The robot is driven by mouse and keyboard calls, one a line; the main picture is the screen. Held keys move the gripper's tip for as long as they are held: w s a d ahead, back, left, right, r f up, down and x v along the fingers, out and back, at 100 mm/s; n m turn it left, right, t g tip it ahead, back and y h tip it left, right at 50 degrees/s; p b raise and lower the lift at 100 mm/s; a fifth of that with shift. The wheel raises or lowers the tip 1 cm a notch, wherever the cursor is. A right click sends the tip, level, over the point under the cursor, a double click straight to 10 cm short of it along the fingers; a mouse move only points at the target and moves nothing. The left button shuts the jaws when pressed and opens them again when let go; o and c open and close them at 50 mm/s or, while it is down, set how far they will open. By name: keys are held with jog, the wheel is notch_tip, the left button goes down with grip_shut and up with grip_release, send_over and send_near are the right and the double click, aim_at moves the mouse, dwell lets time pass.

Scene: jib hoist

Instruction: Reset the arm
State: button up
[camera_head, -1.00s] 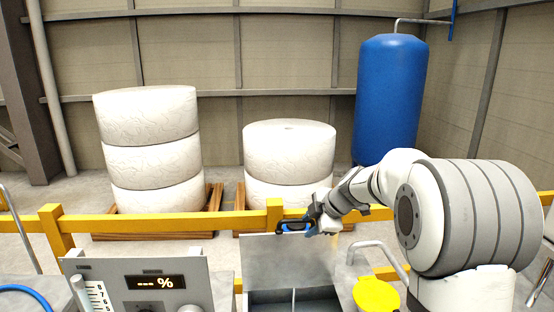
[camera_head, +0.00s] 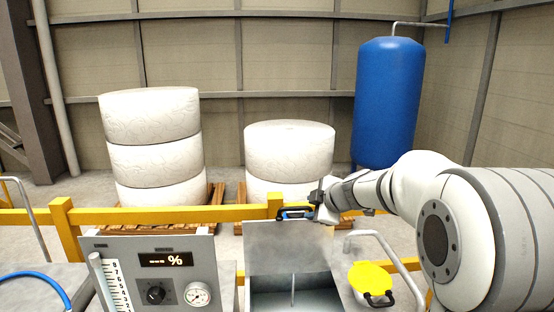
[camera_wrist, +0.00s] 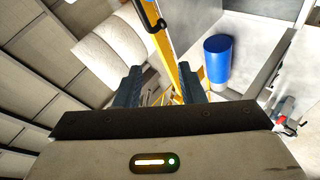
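My gripper (camera_head: 297,212) is at the upper edge of the raised grey lid (camera_head: 288,245) of a two-compartment bin, in front of the yellow rail. A black handle shows close by it in the head view; I cannot tell there whether they touch. In the wrist view my gripper (camera_wrist: 158,70) has its two dark blue fingers well apart, with nothing held between them. A black curved handle (camera_wrist: 150,16) lies beyond the fingertips in that view, apart from them. My white and grey arm reaches in from the right.
A control panel (camera_head: 125,243) with dial and gauge stands at left front. A yellow-lidded container (camera_head: 372,275) and a grey bent pipe (camera_head: 375,234) are right of the bin. The yellow rail (camera_head: 160,215) crosses behind; white bales (camera_head: 155,160) and a blue tank (camera_head: 388,105) stand beyond.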

jog(key=s+d+m+t+h+b, duration=0.2)
jog(key=s+d+m+h+b, duration=0.2)
jog(key=s+d+m+h, duration=0.6)
jog(key=s+a+f+m+g+y, duration=0.1)
jog(key=s+f, duration=0.3)
jog(key=s, duration=0.4)
jog(key=s+a+f+m+g+y+b, duration=0.1)
jog(key=s+f+m+g, duration=0.3)
jog(key=s, duration=0.4)
jog(key=s+a+f+m+g+y+b, duration=0.1)
jog(key=s+a+f+m+g+y, duration=0.1)
jog(key=s+f, duration=0.3)
jog(key=s+g+y, duration=0.1)
jog(key=s, duration=0.3)
jog(key=shift+a+f+m, duration=0.15)
jog(key=shift+a+m, duration=0.15)
jog(key=shift+s, duration=0.1)
